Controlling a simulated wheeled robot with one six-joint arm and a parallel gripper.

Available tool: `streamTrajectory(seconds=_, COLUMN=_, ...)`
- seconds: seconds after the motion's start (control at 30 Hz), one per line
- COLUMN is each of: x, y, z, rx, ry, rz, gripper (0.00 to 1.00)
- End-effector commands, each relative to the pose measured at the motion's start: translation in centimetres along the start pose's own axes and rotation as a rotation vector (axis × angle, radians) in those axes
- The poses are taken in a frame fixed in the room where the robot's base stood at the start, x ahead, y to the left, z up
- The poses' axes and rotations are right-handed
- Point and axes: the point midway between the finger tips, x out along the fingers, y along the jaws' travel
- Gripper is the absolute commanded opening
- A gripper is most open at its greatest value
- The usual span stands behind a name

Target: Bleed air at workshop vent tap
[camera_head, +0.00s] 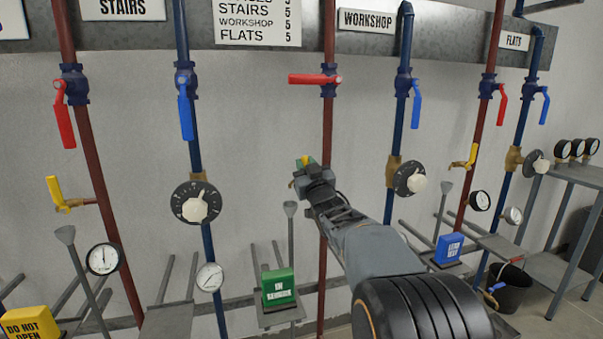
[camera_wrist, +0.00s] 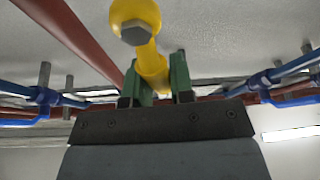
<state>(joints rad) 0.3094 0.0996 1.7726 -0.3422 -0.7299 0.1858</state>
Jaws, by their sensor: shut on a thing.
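The workshop sign (camera_head: 367,20) is on the grey beam, between a red pipe and a blue pipe. The workshop vent tap is on the red pipe (camera_head: 328,130), mostly hidden behind my gripper (camera_head: 304,172) in the head view. In the wrist view its yellow handle (camera_wrist: 150,62) runs between the green fingers of my gripper (camera_wrist: 154,76), which are shut on it. A grey funnel (camera_head: 290,207) stands below and slightly left of the tap. The red lever (camera_head: 308,79) above lies horizontal across its pipe.
A blue lever (camera_head: 417,105) hangs down on the workshop blue pipe, above a black dial (camera_head: 409,179). A green block (camera_head: 279,287) sits on a small shelf below. A black bucket (camera_head: 509,290) and a grey table (camera_head: 577,173) with gauges are at right.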

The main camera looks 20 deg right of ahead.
Motion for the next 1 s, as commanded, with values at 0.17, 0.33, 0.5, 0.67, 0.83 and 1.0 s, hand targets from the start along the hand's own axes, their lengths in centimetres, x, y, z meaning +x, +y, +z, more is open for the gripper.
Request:
streamTrajectory(seconds=0.17, x=-0.07, y=0.54, z=0.20, rx=0.084, ry=-0.001, rz=0.035, gripper=0.00)
streamTrajectory(seconds=0.33, x=-0.08, y=0.85, z=0.20, rx=0.132, ry=-0.001, rz=0.054, gripper=0.00)
streamTrajectory(seconds=0.5, x=-0.07, y=0.99, z=0.22, rx=0.154, ry=-0.002, rz=0.063, gripper=0.00)
streamTrajectory(seconds=0.67, x=-0.07, y=1.04, z=0.22, rx=0.161, ry=-0.002, rz=0.066, gripper=0.00)
streamTrajectory(seconds=0.83, x=-0.07, y=1.05, z=0.23, rx=0.162, ry=-0.003, rz=0.067, gripper=0.00)
streamTrajectory(seconds=1.0, x=-0.07, y=1.06, z=0.23, rx=0.162, ry=-0.003, rz=0.067, gripper=0.28)
